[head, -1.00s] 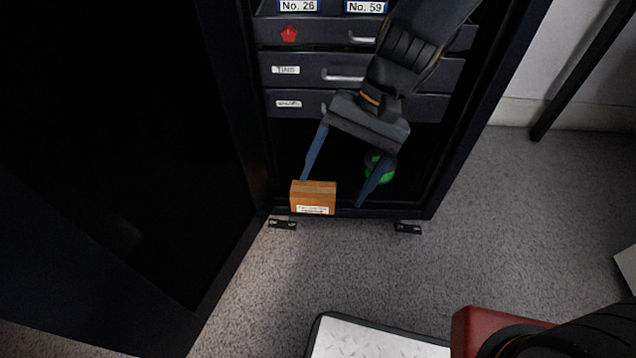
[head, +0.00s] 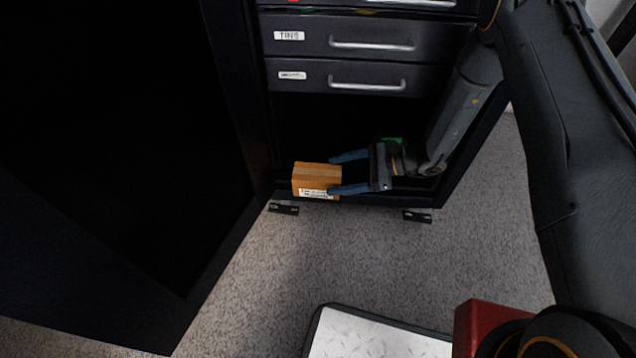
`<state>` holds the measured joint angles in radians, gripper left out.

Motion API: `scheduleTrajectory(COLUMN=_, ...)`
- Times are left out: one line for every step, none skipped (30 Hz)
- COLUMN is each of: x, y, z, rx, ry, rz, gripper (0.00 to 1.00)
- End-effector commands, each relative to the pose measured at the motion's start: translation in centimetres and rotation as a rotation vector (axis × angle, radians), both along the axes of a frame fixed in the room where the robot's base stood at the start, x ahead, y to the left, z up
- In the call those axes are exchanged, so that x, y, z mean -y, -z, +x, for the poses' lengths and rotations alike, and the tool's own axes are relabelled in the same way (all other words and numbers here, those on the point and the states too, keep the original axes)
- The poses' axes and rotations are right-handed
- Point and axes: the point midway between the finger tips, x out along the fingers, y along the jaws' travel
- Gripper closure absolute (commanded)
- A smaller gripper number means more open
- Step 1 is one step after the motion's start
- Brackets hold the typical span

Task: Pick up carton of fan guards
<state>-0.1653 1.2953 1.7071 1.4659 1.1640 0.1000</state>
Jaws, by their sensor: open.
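The carton of fan guards (head: 315,177) is a small brown box with a white label on its front, too small to read. It sits at the front left of the cabinet's bottom compartment. My gripper (head: 338,173) comes in from the right, with its two blue fingers pointing left at the carton. The fingers are open. The near fingertip overlaps the carton's right front edge and the far one lies behind its right end. I cannot tell whether they touch it.
A dark cabinet (head: 357,76) with handled drawers stands above the carton. Its open door (head: 225,230) is on the left. A green item (head: 392,141) is partly hidden behind my gripper. A white-topped board (head: 375,335) lies in front. Grey carpet lies between.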

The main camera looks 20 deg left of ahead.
Motion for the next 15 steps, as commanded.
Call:
scheduleTrajectory(x=0.2, y=0.7, z=0.0, rx=-0.02, ry=0.013, rz=0.007, gripper=0.23)
scheduleTrajectory(x=0.3, y=1.0, z=0.0, rx=-0.029, ry=0.019, rz=0.009, gripper=0.23)
scheduleTrajectory(x=0.3, y=1.2, z=-0.1, rx=-0.04, ry=0.024, rz=0.011, gripper=0.23)
scheduleTrajectory(x=0.2, y=1.4, z=-0.1, rx=-0.046, ry=0.026, rz=0.013, gripper=0.23)
scheduleTrajectory(x=0.0, y=1.5, z=-0.1, rx=-0.049, ry=0.027, rz=0.014, gripper=0.23)
scheduleTrajectory(x=-0.3, y=1.7, z=-0.2, rx=-0.052, ry=0.028, rz=0.015, gripper=0.23)
scheduleTrajectory(x=-0.5, y=1.8, z=-0.3, rx=-0.053, ry=0.029, rz=0.015, gripper=0.23)
scheduleTrajectory(x=-0.8, y=1.9, z=-0.3, rx=-0.053, ry=0.029, rz=0.016, gripper=0.23)
scheduleTrajectory(x=-1.2, y=2.1, z=-0.4, rx=-0.053, ry=0.028, rz=0.015, gripper=0.23)
scheduleTrajectory(x=-1.5, y=2.2, z=-0.5, rx=-0.053, ry=0.027, rz=0.015, gripper=0.23)
scheduleTrajectory(x=-1.8, y=2.3, z=-0.5, rx=-0.052, ry=0.028, rz=0.015, gripper=0.23)
scheduleTrajectory(x=-2.1, y=2.4, z=-0.5, rx=-0.052, ry=0.028, rz=0.015, gripper=0.23)
scheduleTrajectory(x=-2.4, y=2.5, z=-0.6, rx=-0.052, ry=0.028, rz=0.015, gripper=0.23)
scheduleTrajectory(x=-2.6, y=2.6, z=-0.6, rx=-0.051, ry=0.027, rz=0.015, gripper=0.23)
scheduleTrajectory(x=-3.0, y=2.7, z=-0.6, rx=-0.051, ry=0.027, rz=0.015, gripper=0.23)
